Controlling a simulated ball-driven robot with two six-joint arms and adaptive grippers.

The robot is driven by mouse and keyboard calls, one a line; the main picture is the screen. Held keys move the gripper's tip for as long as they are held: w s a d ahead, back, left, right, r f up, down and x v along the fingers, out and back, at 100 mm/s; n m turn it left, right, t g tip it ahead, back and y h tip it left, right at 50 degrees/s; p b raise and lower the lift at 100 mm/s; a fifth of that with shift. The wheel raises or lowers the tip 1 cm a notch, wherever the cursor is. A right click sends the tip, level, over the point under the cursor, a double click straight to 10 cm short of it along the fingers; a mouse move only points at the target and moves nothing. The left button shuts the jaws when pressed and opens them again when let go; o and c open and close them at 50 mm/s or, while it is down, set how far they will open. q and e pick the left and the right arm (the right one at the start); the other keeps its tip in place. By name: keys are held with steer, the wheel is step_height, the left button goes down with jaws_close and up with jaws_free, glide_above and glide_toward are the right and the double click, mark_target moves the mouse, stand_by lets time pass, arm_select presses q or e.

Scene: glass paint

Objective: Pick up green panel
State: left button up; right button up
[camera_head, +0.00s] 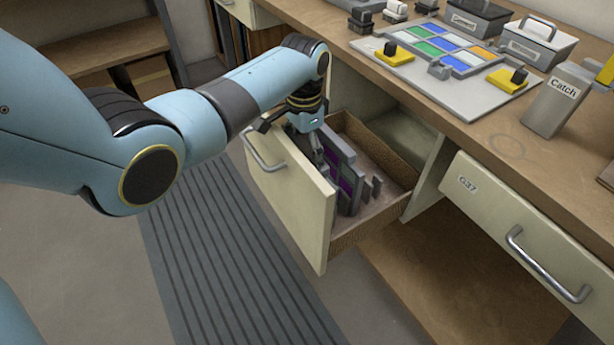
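My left arm reaches in from the left, and its gripper (312,146) points down into the open drawer (318,215), just behind the drawer front. Several grey-framed panels (345,180) stand on edge in the drawer; purple shows on one and a little green shows near the gripper. The gripper's fingers are dark, small and partly hidden by the drawer front and panels, so I cannot tell whether they are open, shut or touching a panel. No whole green panel can be made out in the drawer. My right gripper is not in view.
On the bench, a grey board (447,88) holds a frame with green, blue and orange panes (448,48) and yellow clamps (395,54). A grey bin marked "Catch" (556,105) and lidded boxes (538,42) stand nearby. A closed drawer (500,228) is at right.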

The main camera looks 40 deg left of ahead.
arm_select(q)
steer(key=shift+w, duration=0.1)
steer(key=c, duration=1.7)
step_height(320, 180, up, 10)
steer(key=shift+r+p, duration=0.1)
steer(key=shift+p, duration=0.85)
steer(key=o, duration=1.1)
steer(key=c, duration=0.6)
steer(key=shift+r+p, duration=8.5)
steer(key=shift+p, duration=1.25)
steer(key=shift+c, duration=0.2)
